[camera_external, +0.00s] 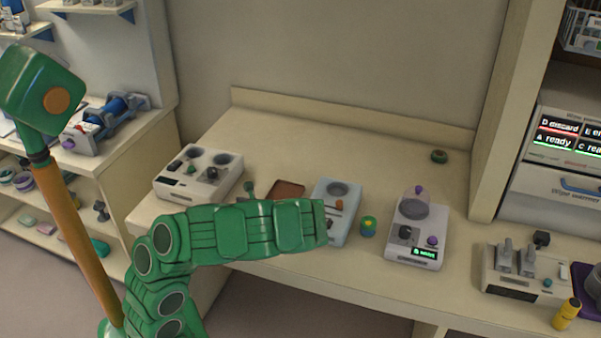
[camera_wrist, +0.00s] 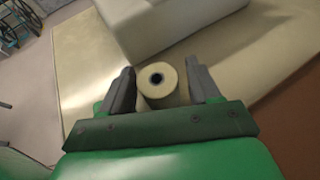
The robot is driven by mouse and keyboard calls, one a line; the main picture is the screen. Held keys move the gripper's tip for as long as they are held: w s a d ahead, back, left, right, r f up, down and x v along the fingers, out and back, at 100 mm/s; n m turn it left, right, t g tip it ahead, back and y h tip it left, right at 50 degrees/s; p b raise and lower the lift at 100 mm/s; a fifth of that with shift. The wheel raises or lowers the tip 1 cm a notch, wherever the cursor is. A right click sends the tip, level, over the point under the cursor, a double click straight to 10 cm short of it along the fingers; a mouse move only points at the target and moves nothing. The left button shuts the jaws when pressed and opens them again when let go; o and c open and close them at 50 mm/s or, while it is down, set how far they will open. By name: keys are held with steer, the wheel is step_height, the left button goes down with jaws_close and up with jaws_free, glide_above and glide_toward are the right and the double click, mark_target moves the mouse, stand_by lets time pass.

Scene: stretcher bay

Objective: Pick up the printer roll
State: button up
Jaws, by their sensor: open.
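The printer roll (camera_wrist: 165,98), a cream cylinder with a dark hole in its end, shows in the wrist view. It stands on the pale counter, between the two grey fingers of my gripper (camera_wrist: 159,78). The fingers are apart, one on each side of the roll. A narrow gap shows at the right finger; whether the left finger touches the roll I cannot tell. In the external view the roll and my fingers cannot be made out, with my green arm in front of that part of the counter.
A white device (camera_external: 200,174) with round wells stands close beyond the roll. A brown tray (camera_external: 287,189) lies to the right. A pale blue device (camera_external: 340,205), a small teal and yellow jar (camera_external: 368,226) and another white device (camera_external: 417,232) stand further right. The back of the counter is mostly clear.

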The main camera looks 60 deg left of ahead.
steer(key=shift+s+a+f, duration=0.1)
steer(key=shift+s+f, duration=0.25)
steer(key=shift+f, duration=0.15)
steer(key=c, duration=1.1)
steer(key=shift+o, duration=0.2)
steer(key=shift+w+r, duration=0.1)
